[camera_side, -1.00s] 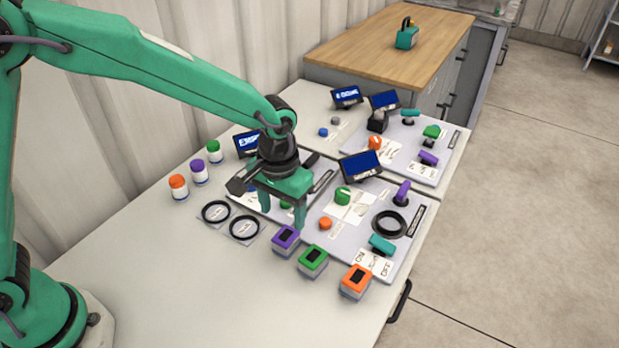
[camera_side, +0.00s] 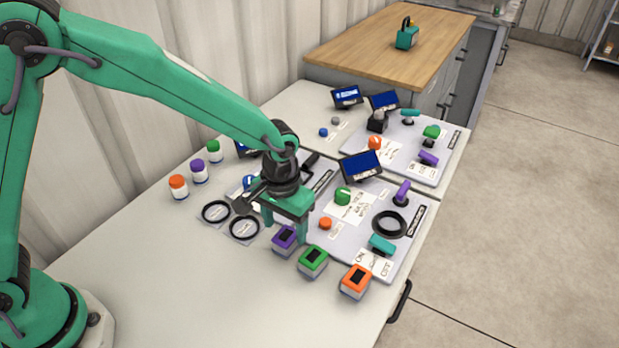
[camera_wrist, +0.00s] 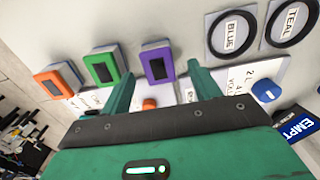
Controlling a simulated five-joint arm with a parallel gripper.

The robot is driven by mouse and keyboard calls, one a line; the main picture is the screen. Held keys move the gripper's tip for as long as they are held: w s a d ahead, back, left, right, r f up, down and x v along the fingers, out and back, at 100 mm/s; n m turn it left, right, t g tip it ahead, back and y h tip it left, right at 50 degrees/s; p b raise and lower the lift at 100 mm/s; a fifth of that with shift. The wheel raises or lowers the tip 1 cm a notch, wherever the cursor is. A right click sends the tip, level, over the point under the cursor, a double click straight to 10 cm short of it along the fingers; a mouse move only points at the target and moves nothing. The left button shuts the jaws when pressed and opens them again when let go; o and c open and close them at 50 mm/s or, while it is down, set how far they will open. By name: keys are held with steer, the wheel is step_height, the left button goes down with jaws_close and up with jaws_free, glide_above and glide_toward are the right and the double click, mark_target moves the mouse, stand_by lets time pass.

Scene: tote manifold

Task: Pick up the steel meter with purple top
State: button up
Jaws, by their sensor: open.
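The steel meter with purple top (camera_side: 284,239) stands on the table at the left end of a row of meters, with a dark window on its top. In the wrist view the purple-topped meter (camera_wrist: 158,64) shows between and just beyond my fingertips. My gripper (camera_side: 286,227) is open and empty, its fingers pointing down close to that meter. In the side view one finger partly overlaps the meter, so I cannot tell whether they touch. My gripper also shows in the wrist view (camera_wrist: 162,78).
A green-topped meter (camera_side: 313,261) and an orange-topped meter (camera_side: 356,281) stand to the right. Two black rings (camera_side: 244,228) lie to the left. A panel with knobs and a purple lever (camera_side: 402,192) lies behind. The front left of the table is clear.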

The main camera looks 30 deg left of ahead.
mark_target(286, 235)
steer(key=shift+d+f, duration=0.1)
steer(key=shift+f, duration=1.8)
steer(key=shift+c, duration=0.4)
steer(key=c, duration=1)
